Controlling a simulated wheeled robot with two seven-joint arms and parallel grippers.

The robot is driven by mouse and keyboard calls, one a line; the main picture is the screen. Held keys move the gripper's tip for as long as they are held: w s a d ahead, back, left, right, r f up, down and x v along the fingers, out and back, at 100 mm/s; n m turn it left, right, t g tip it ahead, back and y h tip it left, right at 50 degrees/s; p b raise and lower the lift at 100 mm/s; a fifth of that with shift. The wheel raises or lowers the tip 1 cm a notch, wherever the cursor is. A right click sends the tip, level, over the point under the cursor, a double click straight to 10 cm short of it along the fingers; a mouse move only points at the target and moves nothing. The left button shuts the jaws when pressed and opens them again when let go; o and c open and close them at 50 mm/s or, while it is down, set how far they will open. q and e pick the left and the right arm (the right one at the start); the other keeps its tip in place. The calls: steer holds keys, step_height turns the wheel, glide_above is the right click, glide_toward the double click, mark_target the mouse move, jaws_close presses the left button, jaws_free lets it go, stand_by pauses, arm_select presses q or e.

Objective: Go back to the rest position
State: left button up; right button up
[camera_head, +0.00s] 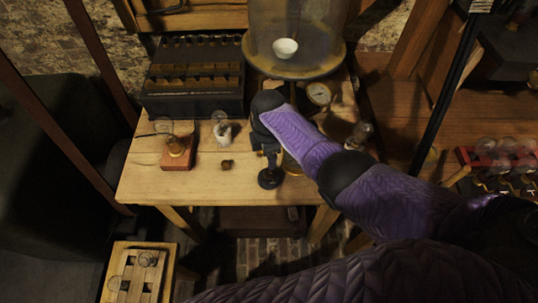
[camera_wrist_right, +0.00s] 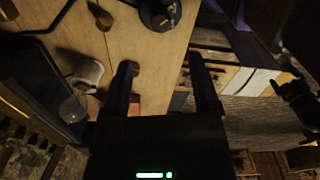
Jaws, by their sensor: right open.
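My right arm reaches in from the right over the wooden table in the head view. Its gripper (camera_head: 270,150) is above the table near the front edge, foreshortened from there. In the right wrist view the two dark fingers of the right gripper (camera_wrist_right: 163,75) are spread apart, with nothing held between them. The table's edge passes below them. My left gripper is not seen in the head view. A dark jointed shape (camera_wrist_right: 297,98) at the right of the wrist view is too dim to identify.
A slotted wooden rack (camera_head: 117,262) stands lower left.

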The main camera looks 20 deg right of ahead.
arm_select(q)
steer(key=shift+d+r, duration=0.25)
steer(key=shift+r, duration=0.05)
arm_select(e)
steer(key=shift+r, duration=0.55)
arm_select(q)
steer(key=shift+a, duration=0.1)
